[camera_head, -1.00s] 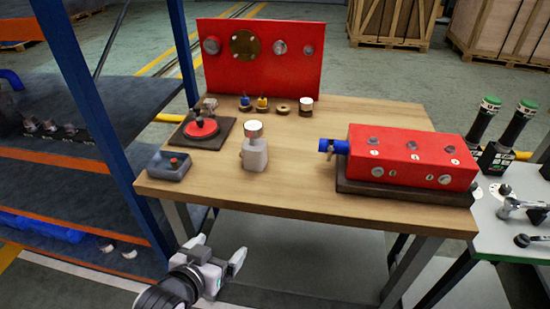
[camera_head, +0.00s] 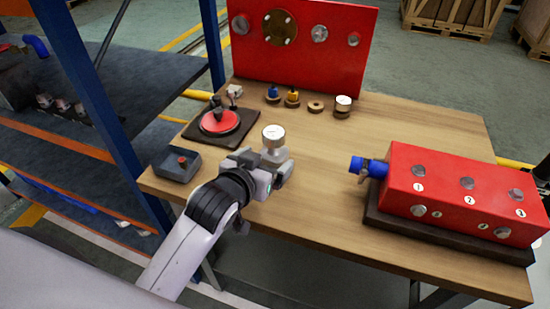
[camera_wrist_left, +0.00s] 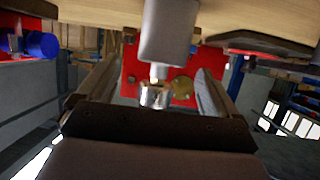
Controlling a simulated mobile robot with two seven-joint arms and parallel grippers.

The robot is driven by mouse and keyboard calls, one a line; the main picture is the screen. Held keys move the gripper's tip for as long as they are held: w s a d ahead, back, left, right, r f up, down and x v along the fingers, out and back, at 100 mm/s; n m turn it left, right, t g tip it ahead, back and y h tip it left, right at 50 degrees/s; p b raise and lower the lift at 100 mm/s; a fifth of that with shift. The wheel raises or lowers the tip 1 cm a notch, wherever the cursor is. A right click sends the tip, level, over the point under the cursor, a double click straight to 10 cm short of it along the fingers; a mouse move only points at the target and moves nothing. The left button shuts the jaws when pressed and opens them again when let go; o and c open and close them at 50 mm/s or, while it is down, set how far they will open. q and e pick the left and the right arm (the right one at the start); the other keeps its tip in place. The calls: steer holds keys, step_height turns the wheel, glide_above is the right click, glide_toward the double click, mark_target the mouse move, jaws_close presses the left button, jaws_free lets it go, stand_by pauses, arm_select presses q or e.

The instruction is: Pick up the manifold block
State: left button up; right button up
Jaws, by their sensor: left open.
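The manifold block appears to be the small grey block (camera_head: 280,155) with a round, white-faced metal cap on top. It stands upright near the front left of the wooden table. My left gripper (camera_head: 272,170) is open and level with the block, hiding much of its lower part in the head view. In the left wrist view, which is upside down, the grey block (camera_wrist_left: 168,32) and its shiny cap (camera_wrist_left: 155,95) show between the two open fingers (camera_wrist_left: 152,85), with a gap on each side. I cannot tell whether either finger touches it. My right gripper is out of view.
Small fittings (camera_head: 315,106) stand behind, before a red panel (camera_head: 300,40). A long red numbered block (camera_head: 460,190) sits right. The table's middle (camera_head: 330,180) is clear.

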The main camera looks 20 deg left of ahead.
mark_target(271, 154)
arm_select(q)
steer(key=shift+p+x, duration=0.3)
steer(key=shift+x, duration=2.5)
steer(key=shift+s+a+f, duration=0.1)
steer(key=shift+f, duration=0.05)
steer(key=c, duration=1.3)
steer(key=shift+c, duration=0.8)
steer(key=shift+r, duration=0.25)
